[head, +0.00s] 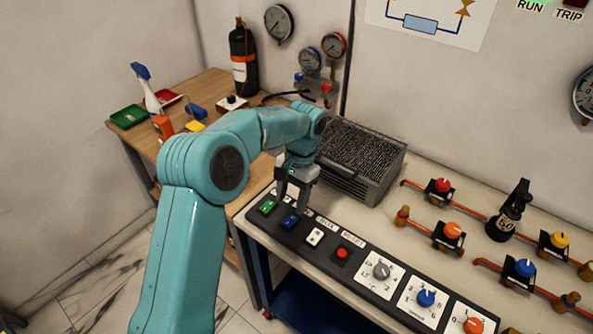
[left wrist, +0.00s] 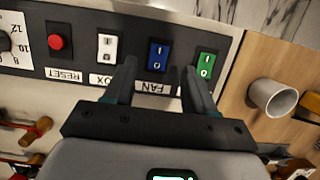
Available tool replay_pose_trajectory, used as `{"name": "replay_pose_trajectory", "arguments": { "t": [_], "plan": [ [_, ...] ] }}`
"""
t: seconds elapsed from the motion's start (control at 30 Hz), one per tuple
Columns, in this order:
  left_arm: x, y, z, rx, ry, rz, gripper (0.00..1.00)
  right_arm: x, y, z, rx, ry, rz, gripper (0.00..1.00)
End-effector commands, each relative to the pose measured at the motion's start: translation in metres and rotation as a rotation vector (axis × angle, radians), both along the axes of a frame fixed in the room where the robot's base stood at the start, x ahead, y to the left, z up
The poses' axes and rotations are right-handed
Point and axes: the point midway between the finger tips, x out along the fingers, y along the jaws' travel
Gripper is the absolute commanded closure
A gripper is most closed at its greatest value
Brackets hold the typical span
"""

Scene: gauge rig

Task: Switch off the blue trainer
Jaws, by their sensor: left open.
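A blue rocker switch (head: 290,222) sits on the black control strip at the near edge of the bench, between a green rocker (head: 267,206) and a white rocker (head: 315,237). In the left wrist view the blue rocker (left wrist: 158,56) has white I and O marks and lies just beyond the gap between my fingers; its tilt is hard to tell. My left gripper (head: 292,203) is open and empty, pointing down close over the strip near the blue and green rockers. It also shows in the left wrist view (left wrist: 158,78). Contact cannot be told. My right gripper is not in view.
A red button (head: 342,253) and dial knobs, including a blue one (head: 427,297), follow along the strip. A grey vented box (head: 361,160) stands behind my gripper. Valves on orange pipes (head: 453,230) fill the right. A wooden table (head: 207,86) with bottles stands left.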

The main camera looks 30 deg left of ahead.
Motion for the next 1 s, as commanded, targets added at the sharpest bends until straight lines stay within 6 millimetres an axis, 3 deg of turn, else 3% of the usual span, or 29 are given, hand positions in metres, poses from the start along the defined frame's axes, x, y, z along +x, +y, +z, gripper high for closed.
{"name": "replay_pose_trajectory", "arguments": {
  "t": [0.2, 0.4, 0.6, 1.0],
  "plan": [
    [0.016, -0.002, 0.058, 0.001, -0.005, 0.0, 0.45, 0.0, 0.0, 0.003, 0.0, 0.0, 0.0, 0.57],
    [0.024, -0.002, 0.09, 0.001, -0.001, -0.001, 0.45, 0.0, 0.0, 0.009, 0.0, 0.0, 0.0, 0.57],
    [0.026, -0.003, 0.1, 0.001, -0.001, 0.0, 0.45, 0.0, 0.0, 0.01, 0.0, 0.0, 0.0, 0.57],
    [0.026, -0.002, 0.1, 0.0, 0.0, -0.001, 0.45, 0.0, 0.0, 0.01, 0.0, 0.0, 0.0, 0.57]
  ]
}}
